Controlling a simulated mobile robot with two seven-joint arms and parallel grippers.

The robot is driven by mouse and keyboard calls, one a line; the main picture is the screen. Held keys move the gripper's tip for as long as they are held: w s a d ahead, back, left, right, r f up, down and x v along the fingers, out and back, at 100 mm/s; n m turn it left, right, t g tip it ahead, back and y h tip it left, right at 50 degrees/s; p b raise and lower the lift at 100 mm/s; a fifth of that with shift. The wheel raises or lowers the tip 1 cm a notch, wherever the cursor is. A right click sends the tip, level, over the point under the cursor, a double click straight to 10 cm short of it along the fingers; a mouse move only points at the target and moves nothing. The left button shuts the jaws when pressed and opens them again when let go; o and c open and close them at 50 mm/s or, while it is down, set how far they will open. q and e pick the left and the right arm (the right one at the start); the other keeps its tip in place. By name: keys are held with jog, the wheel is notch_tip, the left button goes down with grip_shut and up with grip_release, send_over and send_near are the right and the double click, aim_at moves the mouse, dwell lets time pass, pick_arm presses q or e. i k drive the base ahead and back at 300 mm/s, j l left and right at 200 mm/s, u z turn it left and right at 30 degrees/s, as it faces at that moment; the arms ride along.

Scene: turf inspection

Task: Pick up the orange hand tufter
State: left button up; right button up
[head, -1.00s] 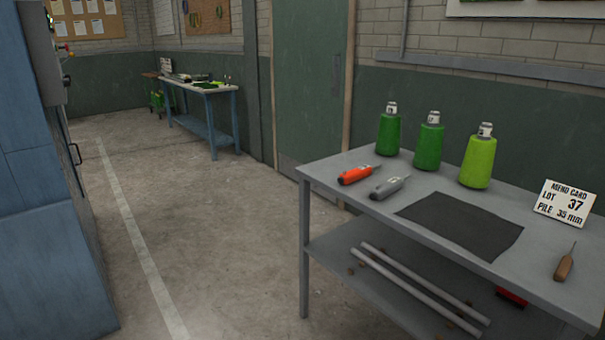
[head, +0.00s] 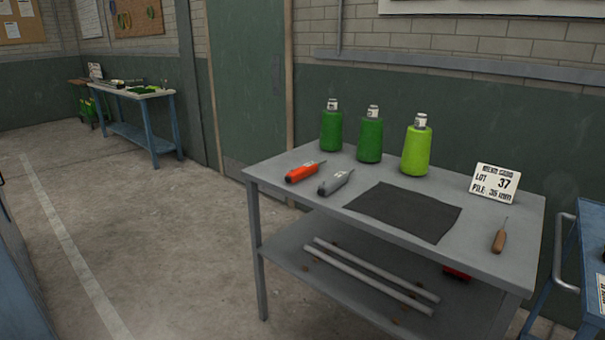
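The orange hand tufter (head: 302,172) lies on the left end of the grey table (head: 290,204), near its left edge, with its thin tip pointing right and back. A grey hand tufter (head: 335,183) of similar shape lies just to its right, apart from it. Neither of my grippers shows in the head view.
Three yarn cones, dark green (head: 331,130), green (head: 370,140) and lime (head: 415,150), stand behind the tufters. A blue cart (head: 590,262) stands right. Floor (head: 170,240) left is clear.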

aim_at(301, 172)
jog(key=i+j+z, duration=0.2)
jog(key=i, duration=0.35)
jog(key=i+j+z, duration=0.2)
jog(key=i+j, duration=0.3)
